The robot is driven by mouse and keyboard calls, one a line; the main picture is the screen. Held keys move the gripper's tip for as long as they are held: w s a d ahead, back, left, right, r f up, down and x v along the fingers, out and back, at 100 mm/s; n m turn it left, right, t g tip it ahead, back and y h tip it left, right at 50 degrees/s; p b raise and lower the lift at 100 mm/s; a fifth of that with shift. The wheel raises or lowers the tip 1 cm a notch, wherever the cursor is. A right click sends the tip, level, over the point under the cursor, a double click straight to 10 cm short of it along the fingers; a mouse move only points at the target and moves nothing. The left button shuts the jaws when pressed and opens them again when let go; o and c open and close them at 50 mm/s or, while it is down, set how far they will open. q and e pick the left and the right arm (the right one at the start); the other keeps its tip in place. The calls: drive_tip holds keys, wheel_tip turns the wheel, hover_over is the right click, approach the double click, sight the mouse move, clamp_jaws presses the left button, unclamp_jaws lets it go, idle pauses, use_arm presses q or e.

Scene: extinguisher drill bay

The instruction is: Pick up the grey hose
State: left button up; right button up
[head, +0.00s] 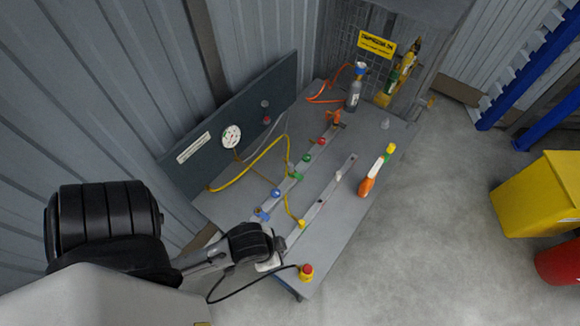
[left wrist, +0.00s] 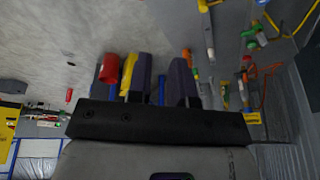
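The grey hose (head: 268,148) is a thin curved line on the table, near the dark back panel and beside the yellow hose (head: 245,165). I cannot make it out in the left wrist view. My left gripper (head: 274,257) is over the near left end of the table, apart from the grey hose. In the left wrist view my left gripper (left wrist: 162,80) shows two dark fingers with a gap between them, and nothing is held. My right gripper is in neither view.
A red-and-yellow button (head: 305,272) with a black cable sits at the near corner. A yellow bin (head: 535,200) stands right.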

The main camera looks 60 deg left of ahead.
use_arm(q)
drive_tip(key=o, duration=0.7)
